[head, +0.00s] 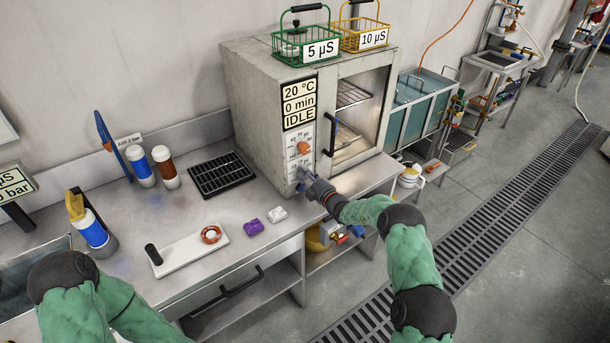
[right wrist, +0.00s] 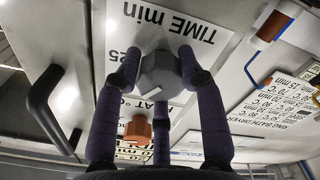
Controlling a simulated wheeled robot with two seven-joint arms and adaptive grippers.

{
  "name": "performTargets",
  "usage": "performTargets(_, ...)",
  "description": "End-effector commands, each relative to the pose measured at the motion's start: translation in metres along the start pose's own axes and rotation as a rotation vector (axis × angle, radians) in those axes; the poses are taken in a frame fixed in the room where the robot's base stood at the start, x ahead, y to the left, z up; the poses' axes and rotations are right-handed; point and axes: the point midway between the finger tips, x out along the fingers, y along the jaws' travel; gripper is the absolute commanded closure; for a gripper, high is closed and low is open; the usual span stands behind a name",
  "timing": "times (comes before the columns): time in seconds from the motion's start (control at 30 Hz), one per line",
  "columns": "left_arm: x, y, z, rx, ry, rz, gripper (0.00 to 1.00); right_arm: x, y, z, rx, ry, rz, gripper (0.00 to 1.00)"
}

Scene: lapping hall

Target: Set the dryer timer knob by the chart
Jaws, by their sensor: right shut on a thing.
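The dryer (head: 270,120) is a grey cabinet with a glass door; its display (head: 299,105) reads 20 °C, 0 min, IDLE. My right gripper (head: 306,180) is at the lower dial on its front panel. In the right wrist view, my right gripper (right wrist: 160,75) is shut on the grey timer knob (right wrist: 161,76), beside the upside-down words TIME min. A pale mark shows on the knob; its exact setting is unclear. The orange temperature knob (head: 303,148) sits above, untouched. A white chart (right wrist: 292,92) stands upside down in the wrist view, its rows hard to read. My left gripper is out of view.
Green (head: 290,45) and yellow (head: 362,38) baskets stand on the dryer. The black door handle (head: 331,135) is close to my right gripper.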

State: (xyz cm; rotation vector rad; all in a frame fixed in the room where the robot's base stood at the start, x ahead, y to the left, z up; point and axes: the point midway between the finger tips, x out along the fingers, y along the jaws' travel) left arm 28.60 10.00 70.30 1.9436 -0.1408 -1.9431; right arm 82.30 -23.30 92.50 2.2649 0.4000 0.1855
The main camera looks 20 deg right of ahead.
Motion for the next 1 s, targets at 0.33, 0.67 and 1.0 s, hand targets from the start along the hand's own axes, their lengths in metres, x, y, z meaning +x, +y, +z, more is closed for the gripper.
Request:
performTargets(0.33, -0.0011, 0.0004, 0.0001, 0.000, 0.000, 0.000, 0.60, -0.0016, 0.0069, 0.0059, 0.059, -0.012, 0.012, 0.93)
performTargets(0.67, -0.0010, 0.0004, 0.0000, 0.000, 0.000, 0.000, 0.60, -0.0019, 0.0051, 0.0064, 0.061, -0.013, 0.009, 0.93)
performTargets(1.0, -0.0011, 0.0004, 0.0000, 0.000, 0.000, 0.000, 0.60, -0.0011, 0.0011, 0.0035, 0.061, -0.007, 0.003, 0.37)
